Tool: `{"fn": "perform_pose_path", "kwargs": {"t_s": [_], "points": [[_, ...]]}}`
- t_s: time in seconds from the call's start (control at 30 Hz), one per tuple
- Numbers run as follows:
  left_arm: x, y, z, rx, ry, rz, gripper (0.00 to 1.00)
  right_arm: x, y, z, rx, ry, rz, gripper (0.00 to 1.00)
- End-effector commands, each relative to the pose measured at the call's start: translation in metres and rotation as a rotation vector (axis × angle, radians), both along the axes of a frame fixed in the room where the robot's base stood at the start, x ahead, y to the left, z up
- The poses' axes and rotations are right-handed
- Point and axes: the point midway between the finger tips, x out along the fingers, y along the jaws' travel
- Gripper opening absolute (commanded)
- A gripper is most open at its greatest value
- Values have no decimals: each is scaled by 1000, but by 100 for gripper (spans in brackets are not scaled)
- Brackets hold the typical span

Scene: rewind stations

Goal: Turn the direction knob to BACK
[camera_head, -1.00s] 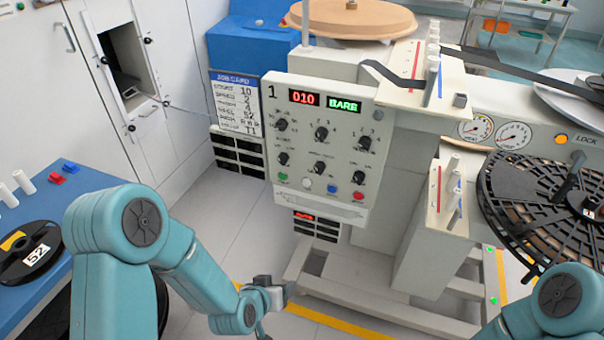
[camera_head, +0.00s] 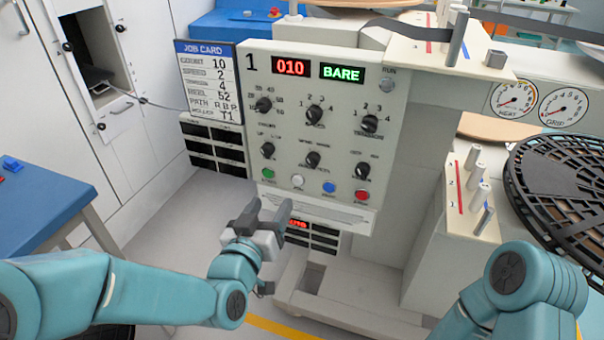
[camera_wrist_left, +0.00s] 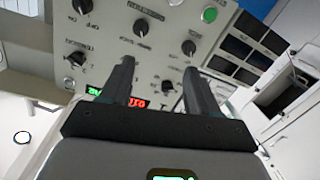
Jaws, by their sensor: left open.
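The control panel (camera_head: 330,213) carries two rows of black knobs with white pointers. The lower row has a left knob (camera_head: 267,150), a middle knob (camera_head: 312,158) and a right knob (camera_head: 362,170). My left gripper (camera_head: 270,205) is open and empty, just in front of the panel's lower left edge, below the green button (camera_head: 268,173). In the left wrist view its two fingers (camera_wrist_left: 158,72) point at the panel, seen upside down, apart from the knobs. My right gripper is out of view.
The displays (camera_head: 318,70) read 010 and BARE. White, blue and red buttons line the panel's bottom. A job card (camera_head: 209,80) hangs at left. A post bracket (camera_head: 470,195) and a black reel (camera_head: 560,190) stand at right. Open floor lies below left.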

Motion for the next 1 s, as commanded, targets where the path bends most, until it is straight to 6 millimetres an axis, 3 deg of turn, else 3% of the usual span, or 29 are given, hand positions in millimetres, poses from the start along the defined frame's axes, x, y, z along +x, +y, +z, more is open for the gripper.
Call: {"fn": "perform_pose_path", "kwargs": {"t_s": [0.03,0.2,0.47,1.0], "points": [[-3,-5,-5,-5,-18,-11,61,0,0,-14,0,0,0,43],[-12,-19,-1,-14,-62,-43,61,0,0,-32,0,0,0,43],[-8,-31,0,-17,-75,-64,61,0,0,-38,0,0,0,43],[109,-66,0,-17,-75,-61,61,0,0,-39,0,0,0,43]]}}
